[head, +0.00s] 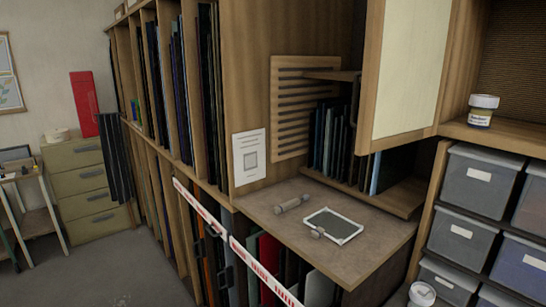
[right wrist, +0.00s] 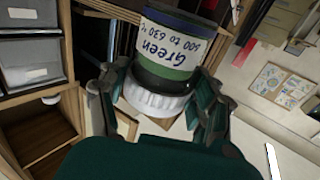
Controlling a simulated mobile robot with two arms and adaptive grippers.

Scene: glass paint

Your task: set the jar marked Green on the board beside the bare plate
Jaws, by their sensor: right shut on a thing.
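The jar marked Green (right wrist: 170,62) has a white ribbed lid, a green band and a label reading "Green 600 to 630 °C". It appears upside down in the right wrist view. My right gripper (right wrist: 165,100) is shut on it, with dark green fingers on both sides of the lid end. A pale-edged plate with a grey face (head: 333,226) lies on the brown board (head: 270,212) in the head view. My left gripper is in neither view.
A white-lidded jar (head: 421,294) shows low down. Red-white tape (head: 237,248) runs along the racks.

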